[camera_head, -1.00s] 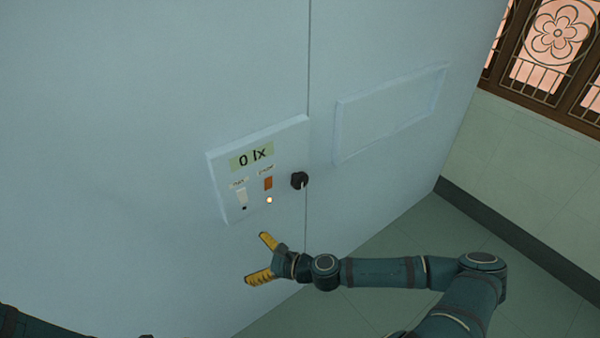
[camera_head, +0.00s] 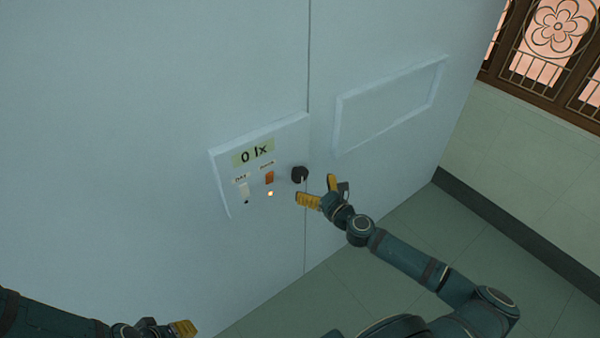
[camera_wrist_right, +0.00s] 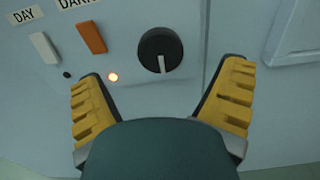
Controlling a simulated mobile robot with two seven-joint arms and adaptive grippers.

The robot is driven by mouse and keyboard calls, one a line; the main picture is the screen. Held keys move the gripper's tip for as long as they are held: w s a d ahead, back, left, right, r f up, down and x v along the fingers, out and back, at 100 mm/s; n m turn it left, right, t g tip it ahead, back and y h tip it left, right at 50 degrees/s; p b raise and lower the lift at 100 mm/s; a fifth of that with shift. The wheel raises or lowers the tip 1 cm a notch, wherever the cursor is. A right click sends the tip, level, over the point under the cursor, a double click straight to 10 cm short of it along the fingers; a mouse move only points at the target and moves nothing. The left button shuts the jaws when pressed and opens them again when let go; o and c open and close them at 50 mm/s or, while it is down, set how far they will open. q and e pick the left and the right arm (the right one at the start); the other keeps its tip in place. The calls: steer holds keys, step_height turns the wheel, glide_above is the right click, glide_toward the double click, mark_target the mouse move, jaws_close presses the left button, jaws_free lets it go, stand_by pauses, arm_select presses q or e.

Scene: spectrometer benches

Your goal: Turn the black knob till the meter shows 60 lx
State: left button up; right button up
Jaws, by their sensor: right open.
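The black knob (camera_head: 299,174) sits at the right side of the control panel (camera_head: 218,176). In the right wrist view the knob (camera_wrist_right: 160,50) has a pale pointer line aimed downward in the picture. The meter (camera_head: 253,152) reads 0 lx. My right gripper (camera_head: 319,190) is open just below and right of the knob. In the right wrist view its two yellow fingers (camera_wrist_right: 165,98) are spread, with the knob beyond their tips, apart from them. My left gripper (camera_head: 183,328) shows only partly at the bottom edge; its opening is hidden.
A white switch (camera_wrist_right: 45,48) labelled DAY and an orange switch (camera_wrist_right: 91,37) labelled DARK are left of the knob. A small lamp (camera_wrist_right: 113,77) glows below. A raised frame (camera_head: 340,125) is on the wall to the right. Floor is clear.

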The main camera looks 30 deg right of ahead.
mark_target(302, 175)
steer(key=w, duration=0.7)
steer(key=shift+a+p, duration=0.25)
steer(key=shift+p, duration=0.05)
steer(key=c, duration=1.2)
